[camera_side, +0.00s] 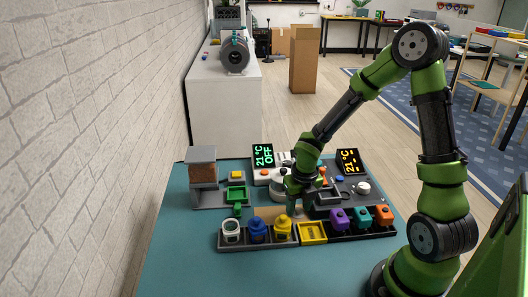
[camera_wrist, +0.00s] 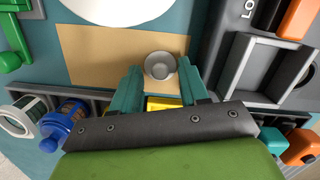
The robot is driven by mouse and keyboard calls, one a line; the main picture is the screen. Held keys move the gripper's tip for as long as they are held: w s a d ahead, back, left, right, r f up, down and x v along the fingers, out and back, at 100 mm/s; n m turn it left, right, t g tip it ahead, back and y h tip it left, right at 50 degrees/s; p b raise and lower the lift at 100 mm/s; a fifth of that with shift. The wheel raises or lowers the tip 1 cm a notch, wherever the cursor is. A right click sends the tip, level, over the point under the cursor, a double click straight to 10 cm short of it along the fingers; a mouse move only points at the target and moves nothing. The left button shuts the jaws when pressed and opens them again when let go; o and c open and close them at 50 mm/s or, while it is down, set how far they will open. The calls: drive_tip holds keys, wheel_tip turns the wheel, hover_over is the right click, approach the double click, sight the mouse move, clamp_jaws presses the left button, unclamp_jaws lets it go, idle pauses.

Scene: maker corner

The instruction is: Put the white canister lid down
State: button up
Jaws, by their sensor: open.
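My gripper (camera_side: 291,208) is low over the tan mat (camera_side: 266,212), just behind the canister rack, with its fingers pointing down. In the wrist view its teal fingers (camera_wrist: 159,70) are apart. A small round pale grey piece (camera_wrist: 160,66), apparently the white canister lid, shows between the fingertips, over the tan mat (camera_wrist: 95,55). I cannot tell whether it touches a finger. The side view does not show it clearly. The white canister (camera_side: 231,233) stands at the rack's left end and looks open at the top; it also shows in the wrist view (camera_wrist: 20,118).
A blue canister (camera_side: 257,231) and a yellow canister (camera_side: 283,229) stand beside the white one, then a yellow tray (camera_side: 312,233). Purple, teal and orange blocks (camera_side: 361,217) fill the right rack. A green holder (camera_side: 237,194) is left of the mat. Much of the mat is bare.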

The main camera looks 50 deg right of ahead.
sight(300, 217)
wheel_tip(300, 217, up, 11)
drive_tip(key=s, duration=0.1)
drive_tip(key=s+a+r+m+t+y, duration=0.1)
drive_tip(key=s+a+r+m+t, duration=0.2)
drive_tip(key=m, duration=1.4)
drive_tip(key=s+a+r+m+t+y, duration=0.1)
drive_tip(key=s+a+r+m+t, duration=0.2)
drive_tip(key=m, duration=1.4)
drive_tip(key=s+a+r, duration=0.2)
drive_tip(key=a+r, duration=0.3)
drive_tip(key=r, duration=0.1)
drive_tip(key=shift+s+r+y, duration=0.3)
